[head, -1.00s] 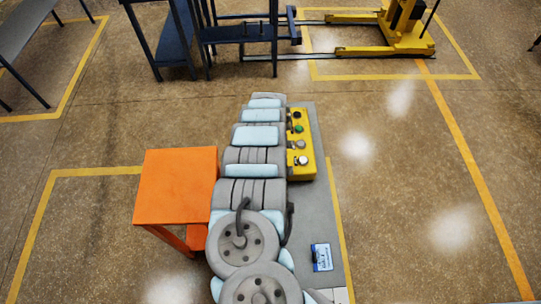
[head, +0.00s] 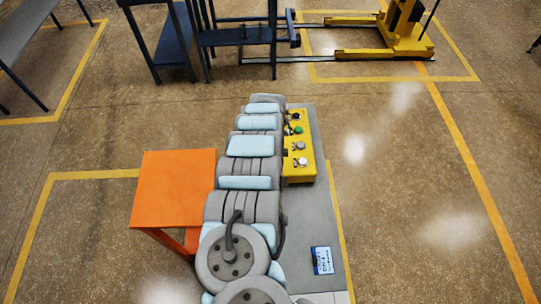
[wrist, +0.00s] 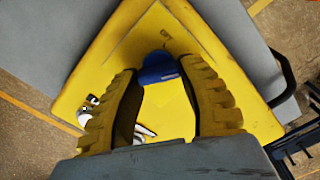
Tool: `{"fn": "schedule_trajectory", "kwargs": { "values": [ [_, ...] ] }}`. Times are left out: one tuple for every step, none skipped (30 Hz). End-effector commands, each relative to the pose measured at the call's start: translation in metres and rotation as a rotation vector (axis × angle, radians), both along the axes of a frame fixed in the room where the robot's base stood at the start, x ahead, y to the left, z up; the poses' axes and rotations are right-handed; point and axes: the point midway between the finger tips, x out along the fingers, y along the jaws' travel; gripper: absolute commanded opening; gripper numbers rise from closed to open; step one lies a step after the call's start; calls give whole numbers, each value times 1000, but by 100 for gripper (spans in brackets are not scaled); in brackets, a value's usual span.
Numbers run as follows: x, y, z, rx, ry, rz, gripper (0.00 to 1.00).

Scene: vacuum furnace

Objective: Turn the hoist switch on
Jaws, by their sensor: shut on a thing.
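A yellow control box (head: 300,160) stands on a grey surface in the head view, with a black, a green and silver knobs in a row. In the wrist view its yellow face (wrist: 215,85) fills the middle. My arm hides the gripper in the head view.
An orange table (head: 175,190) stands left of my arm. A blue and white card (head: 321,260) lies on the grey surface (head: 315,215). A dark blue bench (head: 170,45) and a yellow wheeled lift (head: 400,40) stand at the back. The floor right of the box is clear.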

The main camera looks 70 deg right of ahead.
Motion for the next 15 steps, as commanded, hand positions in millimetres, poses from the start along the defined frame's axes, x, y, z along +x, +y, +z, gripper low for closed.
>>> {"fn": "schedule_trajectory", "kwargs": {
  "values": [
    [0,0,-1,1,0,0,4],
    [0,0,-1,1,0,0,44],
    [0,1,-1,1,0,0,55],
    [0,1,-1,1,0,0,64],
    [0,0,-1,1,0,0,70],
    [0,0,-1,1,0,0,70],
    [0,0,-1,1,0,0,70],
    [0,0,-1,1,0,0,70],
    [0,0,-1,1,0,0,70],
    [0,0,0,1,0,0,70],
    [0,0,0,1,0,1,70],
    [0,0,0,1,0,0,70],
    [0,0,0,1,0,1,70],
    [0,0,0,0,0,1,70],
    [0,0,1,0,0,1,70]
  ]
}}
